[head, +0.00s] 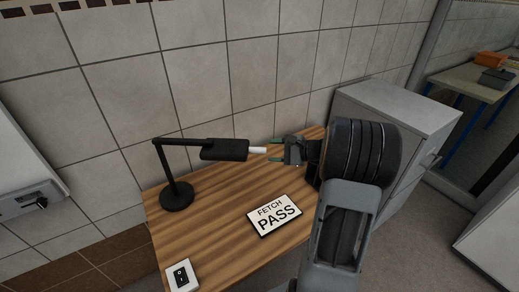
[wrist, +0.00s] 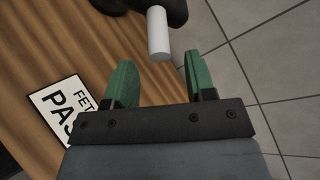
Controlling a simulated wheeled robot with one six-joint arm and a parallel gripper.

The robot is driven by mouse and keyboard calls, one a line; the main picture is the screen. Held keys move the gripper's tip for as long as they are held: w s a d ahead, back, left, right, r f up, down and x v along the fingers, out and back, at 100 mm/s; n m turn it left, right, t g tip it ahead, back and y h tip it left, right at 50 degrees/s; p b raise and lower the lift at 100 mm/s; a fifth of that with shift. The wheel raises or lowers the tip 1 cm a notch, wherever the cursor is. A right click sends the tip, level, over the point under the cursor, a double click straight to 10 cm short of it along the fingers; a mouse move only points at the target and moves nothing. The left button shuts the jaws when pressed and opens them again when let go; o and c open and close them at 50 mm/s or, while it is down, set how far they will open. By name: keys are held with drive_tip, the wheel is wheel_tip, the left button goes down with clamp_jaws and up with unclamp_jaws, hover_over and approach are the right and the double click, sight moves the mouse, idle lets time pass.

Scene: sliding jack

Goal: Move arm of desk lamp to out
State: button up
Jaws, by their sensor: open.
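The black desk lamp (head: 176,190) stands on the left of the wooden desk. Its horizontal arm (head: 183,142) runs right to a black head (head: 225,150) with a white rod-like end (head: 258,151). In the wrist view the white end (wrist: 158,33) shows ahead of the fingers, roughly between their lines, with part of the black head (wrist: 172,10) beyond it. My gripper (head: 276,149) is just right of the white end, pointing at it. Its green fingers (wrist: 157,78) are open with nothing between them.
The wooden desk (head: 222,225) carries a "FETCH PASS" sign (head: 275,215) and a white switch plate (head: 181,277). A tiled wall (head: 240,60) stands behind the desk. A grey cabinet (head: 400,110) stands to the right. The desk between lamp base and sign is clear.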

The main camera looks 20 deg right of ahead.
sight(259, 151)
drive_tip(key=shift+p+x, duration=0.35)
drive_tip(key=shift+x, duration=2.6)
clamp_jaws()
